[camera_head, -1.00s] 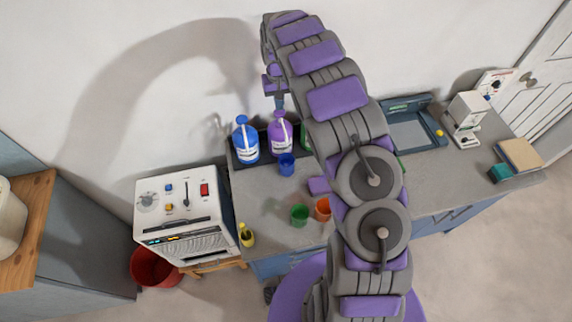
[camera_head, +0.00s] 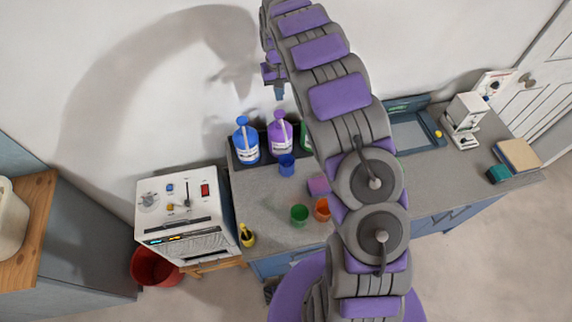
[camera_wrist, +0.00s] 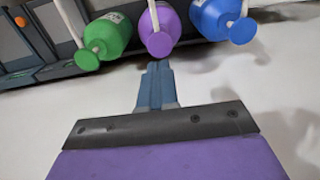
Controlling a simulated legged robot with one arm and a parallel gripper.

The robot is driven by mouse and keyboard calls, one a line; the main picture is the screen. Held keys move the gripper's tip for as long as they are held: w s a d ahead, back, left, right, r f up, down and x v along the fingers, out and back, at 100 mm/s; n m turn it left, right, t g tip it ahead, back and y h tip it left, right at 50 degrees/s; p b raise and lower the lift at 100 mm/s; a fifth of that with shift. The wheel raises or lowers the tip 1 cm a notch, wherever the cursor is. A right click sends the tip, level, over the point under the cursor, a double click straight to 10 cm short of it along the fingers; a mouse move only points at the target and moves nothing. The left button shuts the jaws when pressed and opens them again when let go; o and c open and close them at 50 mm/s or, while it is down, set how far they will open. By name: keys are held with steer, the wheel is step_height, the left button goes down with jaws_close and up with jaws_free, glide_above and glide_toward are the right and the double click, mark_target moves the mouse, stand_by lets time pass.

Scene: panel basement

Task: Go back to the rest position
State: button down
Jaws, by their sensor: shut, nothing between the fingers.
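My gripper (camera_head: 279,91) is up above the counter, near the white wall and over the bottles. In the wrist view my gripper (camera_wrist: 155,72) shows its fingers together with nothing between them. My purple and grey arm arches over the middle of the head view. The purple bottle (camera_head: 280,134) stands below the gripper, and the blue bottle (camera_head: 245,141) stands to its left. A green bottle (camera_head: 305,137) is mostly hidden behind my arm. All three show in the wrist view: green (camera_wrist: 108,37), purple (camera_wrist: 160,30) and blue (camera_wrist: 222,16). The gripper is apart from them.
On the grey counter (camera_head: 255,205) are a blue cup (camera_head: 286,165), a green cup (camera_head: 299,215) and an orange cup (camera_head: 321,209). A white control box (camera_head: 183,209) stands left. A blue tray (camera_head: 413,132) and a white device (camera_head: 464,116) are right. Open wall space surrounds the gripper.

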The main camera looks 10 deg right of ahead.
steer(key=shift+r, duration=0.55)
steer(key=s+d+r+m+b, duration=0.1)
steer(key=s+r+b, duration=0.2)
steer(key=s, duration=0.7)
steer(key=s+d+r+b, duration=0.2)
steer(key=s+r+b, duration=0.15)
steer(key=s, duration=0.75)
steer(key=s+a+f+g+b, duration=0.1)
steer(key=s+f+b, duration=0.2)
steer(key=s, duration=1.1)
steer(key=s+a+f+n+b, duration=0.1)
steer(key=s+f+b, duration=0.3)
steer(key=s, duration=1)
steer(key=shift+a+f+g, duration=0.15)
steer(key=shift+a+g, duration=0.25)
steer(key=shift+a, duration=0.15)
